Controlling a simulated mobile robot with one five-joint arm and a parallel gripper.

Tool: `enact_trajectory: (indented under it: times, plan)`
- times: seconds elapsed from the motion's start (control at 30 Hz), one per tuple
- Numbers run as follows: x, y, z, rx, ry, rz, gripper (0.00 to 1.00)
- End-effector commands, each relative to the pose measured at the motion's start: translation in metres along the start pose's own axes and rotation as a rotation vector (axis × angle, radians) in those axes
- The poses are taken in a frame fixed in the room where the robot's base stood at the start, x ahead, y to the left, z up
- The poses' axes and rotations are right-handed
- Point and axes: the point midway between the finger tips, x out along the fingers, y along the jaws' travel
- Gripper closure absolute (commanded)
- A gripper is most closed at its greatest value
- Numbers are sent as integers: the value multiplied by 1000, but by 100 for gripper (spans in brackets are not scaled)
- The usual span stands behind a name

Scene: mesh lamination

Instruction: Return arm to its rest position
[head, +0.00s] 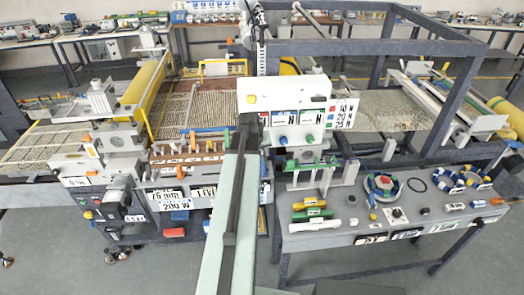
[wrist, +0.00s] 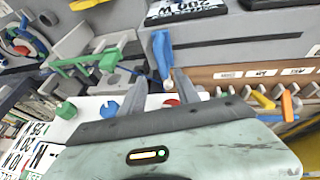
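My arm (head: 232,200) reaches up from the bottom middle of the head view to the white control panel of the lamination machine (head: 283,97). In the head view its dark end lies in front of the panel's left part, and the fingertips cannot be made out. In the wrist view my gripper (wrist: 161,84) has its two grey fingers apart, with a clear gap between them. A blue handle (wrist: 162,53) shows beyond and between the fingertips. I cannot tell whether they touch it, but they are not closed on it.
A grey workbench (head: 345,236) on the right holds coloured rings (head: 381,187), yellow and green cylinders and small parts. A dark frame (head: 372,47) stands behind it. A yellow roller (head: 143,82) is at left. Grey floor (head: 150,270) is open at the lower left.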

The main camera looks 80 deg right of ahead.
Motion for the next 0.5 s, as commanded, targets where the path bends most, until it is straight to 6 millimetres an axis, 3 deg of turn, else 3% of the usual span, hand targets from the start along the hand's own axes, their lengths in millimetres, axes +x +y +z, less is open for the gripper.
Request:
enact_trajectory:
  times: [0.03, 0.1, 0.5]
  plan:
    - [-16, 1, -2, -1, 0, 0, 62]
    - [-21, 1, -1, -1, 0, 1, 62]
    - [-18, 0, 0, 0, 0, 1, 62]
